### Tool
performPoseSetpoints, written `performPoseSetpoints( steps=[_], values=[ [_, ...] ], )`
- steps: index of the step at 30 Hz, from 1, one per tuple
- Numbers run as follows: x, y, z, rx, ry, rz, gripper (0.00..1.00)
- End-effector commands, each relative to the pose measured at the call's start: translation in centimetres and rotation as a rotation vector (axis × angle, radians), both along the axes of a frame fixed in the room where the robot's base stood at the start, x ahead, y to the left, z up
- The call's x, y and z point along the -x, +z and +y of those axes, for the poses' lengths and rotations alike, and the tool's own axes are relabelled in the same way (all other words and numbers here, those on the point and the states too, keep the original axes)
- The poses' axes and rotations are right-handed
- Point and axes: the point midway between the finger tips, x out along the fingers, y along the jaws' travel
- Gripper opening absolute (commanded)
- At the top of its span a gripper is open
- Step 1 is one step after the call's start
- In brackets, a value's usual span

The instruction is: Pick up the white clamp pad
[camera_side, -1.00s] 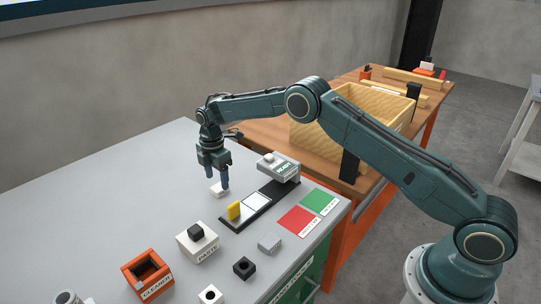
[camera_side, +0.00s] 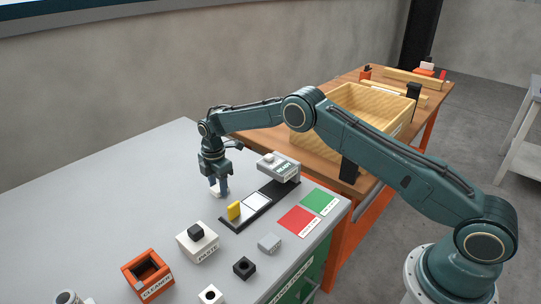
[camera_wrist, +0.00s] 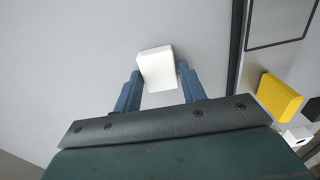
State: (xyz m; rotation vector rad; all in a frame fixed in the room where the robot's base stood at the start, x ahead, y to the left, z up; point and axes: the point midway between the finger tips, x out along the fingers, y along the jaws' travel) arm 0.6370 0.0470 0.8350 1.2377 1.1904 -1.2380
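The white clamp pad (camera_side: 215,193) is at the grey table surface, left of the black strip, partly hidden by my gripper fingers in the side view. My gripper (camera_side: 218,192) points straight down with its fingertips low at the table. In the wrist view the pad (camera_wrist: 156,68) is a small white block between the two blue fingertips (camera_wrist: 157,78). The fingers sit close against its left and right sides, and it looks gripped. Whether the pad is clear of the table cannot be told.
A black strip (camera_side: 232,222) carries a yellow block (camera_side: 234,210) and a white square, with a grey labelled device (camera_side: 279,165) at its far end. A paste block (camera_side: 198,242), orange cleaner box (camera_side: 135,272), and red (camera_side: 297,220) and green (camera_side: 319,202) pads are nearer. The table at left is clear.

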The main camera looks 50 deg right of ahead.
Motion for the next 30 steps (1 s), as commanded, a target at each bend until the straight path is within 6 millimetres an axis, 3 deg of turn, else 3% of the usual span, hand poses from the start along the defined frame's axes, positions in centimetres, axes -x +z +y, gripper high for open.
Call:
performPoseSetpoints(
  steps=[1,4,17,23,30],
  values=[
    [0.0,0.0,0.0,0.0,0.0,0.0,0.3],
    [0.0,0.0,0.0,0.0,0.0,0.0,0.13],
    [0.0,0.6,0.0,0.0,0.0,-0.001,0.13],
    [-0.1,2.4,0.0,0.0,0.0,-0.002,0.13],
    [-0.1,6.6,0.0,-0.001,0.0,-0.005,0.13]
  ],
)
